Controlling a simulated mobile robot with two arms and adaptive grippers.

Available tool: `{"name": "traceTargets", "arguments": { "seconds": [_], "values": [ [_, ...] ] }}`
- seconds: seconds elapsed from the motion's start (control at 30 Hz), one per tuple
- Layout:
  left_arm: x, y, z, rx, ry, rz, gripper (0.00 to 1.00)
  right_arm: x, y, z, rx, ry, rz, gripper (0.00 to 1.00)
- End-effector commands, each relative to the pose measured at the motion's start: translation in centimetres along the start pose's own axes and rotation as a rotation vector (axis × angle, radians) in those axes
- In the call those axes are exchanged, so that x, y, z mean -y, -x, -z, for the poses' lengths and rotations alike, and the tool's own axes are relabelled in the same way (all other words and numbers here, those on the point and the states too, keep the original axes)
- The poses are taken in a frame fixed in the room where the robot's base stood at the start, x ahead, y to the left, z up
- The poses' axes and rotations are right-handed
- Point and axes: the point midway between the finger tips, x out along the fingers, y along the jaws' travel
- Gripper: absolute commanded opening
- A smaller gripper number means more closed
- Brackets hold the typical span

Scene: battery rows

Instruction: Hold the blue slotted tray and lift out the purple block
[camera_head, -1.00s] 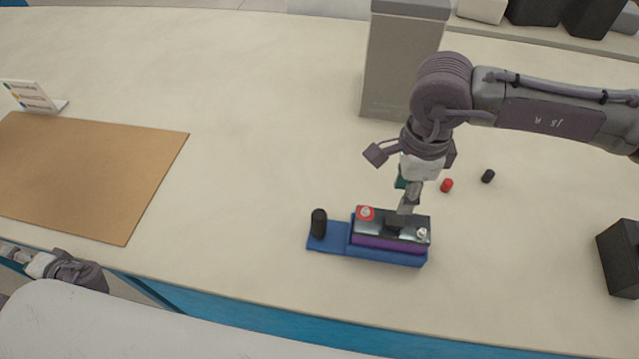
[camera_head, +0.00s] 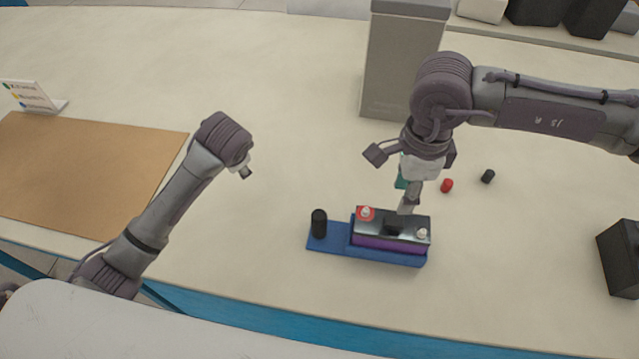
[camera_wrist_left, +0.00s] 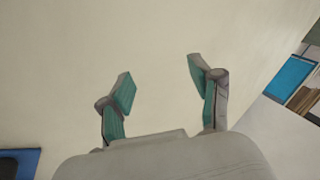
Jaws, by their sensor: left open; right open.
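The purple block (camera_head: 386,244) has a black top with one red-ringed post and one pale post. It sits on the right part of the blue slotted tray (camera_head: 333,240), near the table's front edge. My right gripper (camera_head: 405,198) is open, pointing down at the back of the block's top; I cannot tell whether it touches. My left gripper (camera_head: 244,172) is over the bare table, left of and behind the tray. In the left wrist view its teal-padded fingers (camera_wrist_left: 163,88) are apart and empty, with a tray corner (camera_wrist_left: 30,158) at lower left.
A black cylinder (camera_head: 319,223) stands at the tray's left end. A red cap (camera_head: 447,185) and a black cap (camera_head: 488,176) lie behind the block. A grey box (camera_head: 395,70) stands farther back. A brown mat (camera_head: 80,170) lies left.

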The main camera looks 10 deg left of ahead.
Motion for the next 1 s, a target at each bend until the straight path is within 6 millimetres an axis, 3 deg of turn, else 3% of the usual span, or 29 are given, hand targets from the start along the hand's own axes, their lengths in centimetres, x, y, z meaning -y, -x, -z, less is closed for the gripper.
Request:
{"name": "traceTargets", "arguments": {
  "seconds": [0.03,0.1,0.23,0.33,0.5,0.63,0.77,1.0],
  "values": [
    [-1.3,1.6,2.6,-0.043,-0.064,-0.052,0.64,0.0,0.0,0.0,0.000,0.000,0.000,0.42],
    [-3.6,3.7,5.3,-0.087,-0.167,-0.133,0.64,0.0,0.0,0.0,0.000,0.000,0.000,0.42],
    [-8.3,8.5,9.1,-0.150,-0.410,-0.280,0.64,0.0,0.0,0.0,0.000,0.000,0.000,0.42],
    [-11.6,12.2,10.2,-0.168,-0.622,-0.379,0.64,0.0,0.0,0.0,0.000,0.000,0.000,0.42],
    [-14.9,16.4,9.4,-0.140,-0.910,-0.492,0.64,0.0,0.0,0.0,0.000,0.000,0.000,0.42],
    [-15.9,18.1,8.5,-0.111,-1.035,-0.539,0.64,0.0,0.0,0.0,0.000,0.000,0.000,0.42],
    [-16.4,18.4,7.9,-0.096,-1.083,-0.562,0.64,0.0,0.0,0.0,0.000,0.000,0.000,0.42],
    [-18.0,15.7,7.1,-0.091,-1.086,-0.567,0.64,0.0,0.0,0.0,0.000,0.000,0.000,0.42]
  ]
}}
